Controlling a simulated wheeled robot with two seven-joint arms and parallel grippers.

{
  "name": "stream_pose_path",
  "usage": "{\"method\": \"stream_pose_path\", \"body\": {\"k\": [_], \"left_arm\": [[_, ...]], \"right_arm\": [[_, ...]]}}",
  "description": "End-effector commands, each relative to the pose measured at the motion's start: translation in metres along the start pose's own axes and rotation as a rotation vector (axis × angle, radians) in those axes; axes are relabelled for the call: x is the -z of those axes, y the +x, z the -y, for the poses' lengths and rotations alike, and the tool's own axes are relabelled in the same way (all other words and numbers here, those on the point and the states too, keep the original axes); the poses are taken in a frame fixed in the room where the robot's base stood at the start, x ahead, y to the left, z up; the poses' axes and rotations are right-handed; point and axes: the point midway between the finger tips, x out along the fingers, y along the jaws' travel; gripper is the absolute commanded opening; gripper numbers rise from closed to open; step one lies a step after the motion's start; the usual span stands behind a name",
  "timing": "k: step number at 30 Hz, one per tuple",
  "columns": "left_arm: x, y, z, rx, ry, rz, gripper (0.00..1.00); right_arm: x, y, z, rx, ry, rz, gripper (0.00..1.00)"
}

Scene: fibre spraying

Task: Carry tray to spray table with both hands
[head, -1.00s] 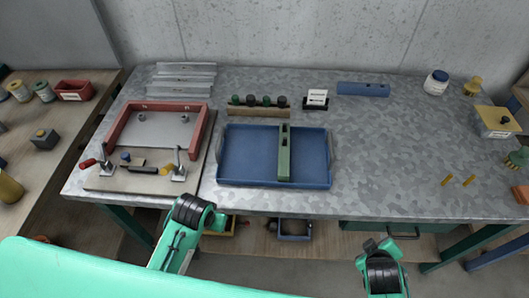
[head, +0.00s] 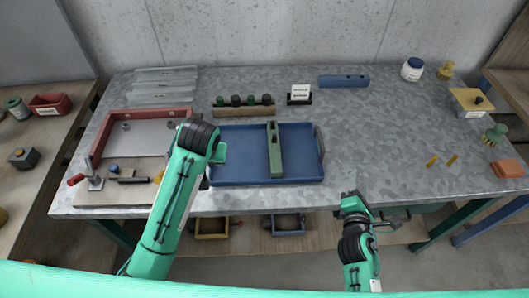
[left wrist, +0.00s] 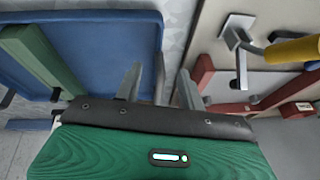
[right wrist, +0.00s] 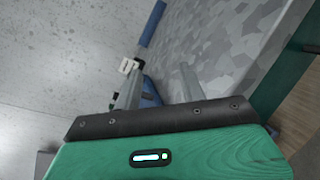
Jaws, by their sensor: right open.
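The blue tray (head: 240,150) lies flat on the grey metal-topped table, with a dark handle at each short side. A green bar (head: 275,150) lies across it. My left gripper (head: 217,154) is at the tray's left side. In the left wrist view its fingers (left wrist: 160,85) are apart, close to the edge of the tray (left wrist: 110,40) and its handle; the green bar (left wrist: 45,60) shows beyond. I cannot tell whether they touch the handle. My right gripper (head: 352,195) is open and empty near the table's front edge, right of the tray and apart from it.
A red-framed board (head: 140,115) with clamps stands close left of the tray. Behind it are a wooden rack of bottles (head: 243,108), a card holder (head: 299,95) and a blue bar (head: 344,81).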

Motion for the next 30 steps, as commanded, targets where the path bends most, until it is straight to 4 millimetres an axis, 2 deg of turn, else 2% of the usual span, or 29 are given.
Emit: {"method": "stream_pose_path", "body": {"k": [1,3,6,9,13,23,26,30], "left_arm": [[0.022,-0.008,0.000,0.017,-0.009,-0.010,0.40],[0.043,-0.016,0.000,0.039,-0.024,-0.016,0.40],[0.066,-0.026,0.000,0.065,-0.042,-0.022,0.40],[0.080,-0.034,0.001,0.082,-0.053,-0.025,0.40],[0.087,-0.038,0.001,0.092,-0.061,-0.026,0.40],[0.087,-0.036,0.001,0.092,-0.061,-0.026,0.40],[0.087,-0.031,0.002,0.093,-0.061,-0.024,0.40],[0.086,-0.015,0.004,0.095,-0.061,-0.022,0.40]], "right_arm": [[0.010,0.005,-0.009,-0.058,-0.123,-0.008,0.41],[0.024,0.009,-0.021,-0.139,-0.293,-0.018,0.41],[0.043,0.012,-0.035,-0.234,-0.485,-0.029,0.41],[0.057,0.012,-0.043,-0.299,-0.609,-0.035,0.41],[0.065,0.012,-0.047,-0.335,-0.679,-0.039,0.41],[0.066,0.013,-0.048,-0.338,-0.683,-0.038,0.41],[0.066,0.018,-0.049,-0.340,-0.683,-0.037,0.41],[0.068,0.034,-0.055,-0.341,-0.683,-0.037,0.41]]}}
